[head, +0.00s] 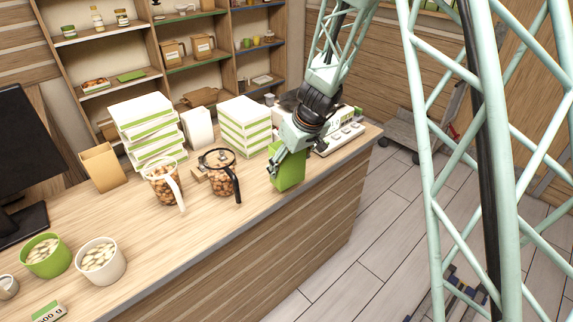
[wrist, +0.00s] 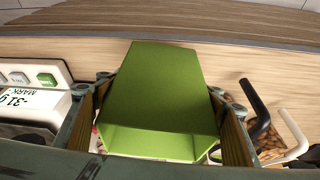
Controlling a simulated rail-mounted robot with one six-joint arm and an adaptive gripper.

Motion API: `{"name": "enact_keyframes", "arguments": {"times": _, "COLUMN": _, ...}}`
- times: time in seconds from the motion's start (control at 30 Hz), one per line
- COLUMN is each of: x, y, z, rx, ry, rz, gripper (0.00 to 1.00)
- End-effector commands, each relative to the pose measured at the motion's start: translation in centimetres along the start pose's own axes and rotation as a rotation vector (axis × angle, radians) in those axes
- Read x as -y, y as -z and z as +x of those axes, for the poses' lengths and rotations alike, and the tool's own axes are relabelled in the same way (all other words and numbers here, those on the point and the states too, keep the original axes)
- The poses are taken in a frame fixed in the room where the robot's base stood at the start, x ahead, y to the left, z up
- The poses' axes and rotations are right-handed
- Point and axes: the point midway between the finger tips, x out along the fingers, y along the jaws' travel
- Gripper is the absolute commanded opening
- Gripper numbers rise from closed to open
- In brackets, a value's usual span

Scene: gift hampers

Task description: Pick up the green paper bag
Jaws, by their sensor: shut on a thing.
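The green paper bag (head: 288,172) stands near the right end of the wooden counter in the head view. My gripper (head: 289,160) comes down over it from above and is shut on it. In the wrist view the green paper bag (wrist: 160,90) fills the middle, with a finger of my gripper (wrist: 167,130) on each side of it. Whether its base touches the counter I cannot tell.
A dark-handled jar (head: 221,178) and a white-handled jar (head: 163,188) of brown pieces stand left of the bag. White-and-green box stacks (head: 244,126) stand behind. A white scale (head: 340,136) is close on the right. The counter's front edge (head: 235,228) is near.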

Motion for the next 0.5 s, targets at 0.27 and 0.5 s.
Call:
{"name": "enact_keyframes", "arguments": {"times": 0.27, "x": 0.9, "y": -1.5, "z": -0.8, "rx": -0.001, "ry": -0.001, "rz": 0.0, "gripper": 0.49}}
{"name": "enact_keyframes", "arguments": {"times": 0.5, "x": 1.4, "y": -2.5, "z": -1.3, "rx": -0.001, "ry": -0.001, "rz": 0.0, "gripper": 0.49}}
